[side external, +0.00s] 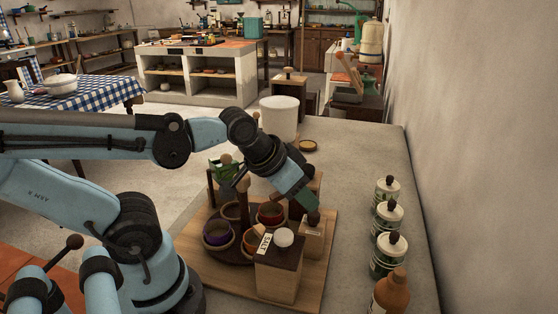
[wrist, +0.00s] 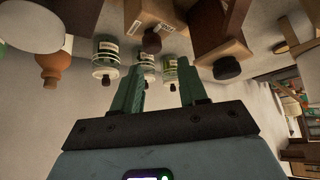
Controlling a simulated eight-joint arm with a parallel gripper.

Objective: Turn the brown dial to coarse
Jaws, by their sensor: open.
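My gripper (side external: 302,198) reaches down from the left over the wooden board in the side view. In the wrist view its two green fingers (wrist: 162,78) stand apart with nothing between them. A dark brown round knob (side external: 313,217), possibly the dial, tops a small wooden box (side external: 311,241) with a pale label, very near the fingertips. Probably the same knob shows in the wrist view (wrist: 152,41), beyond the fingers. A second dark knob (wrist: 226,68) is on a taller wooden box (wrist: 222,30). No coarse marking is readable, and I cannot tell whether the fingers touch either knob.
A salt box (side external: 279,272) with a white lid stands in front. Several colored bowls (side external: 218,233) sit around a wooden post to the left. White-lidded canisters (side external: 386,222) and an orange-brown bottle (side external: 391,293) line the right. The counter behind (side external: 355,150) is mostly clear.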

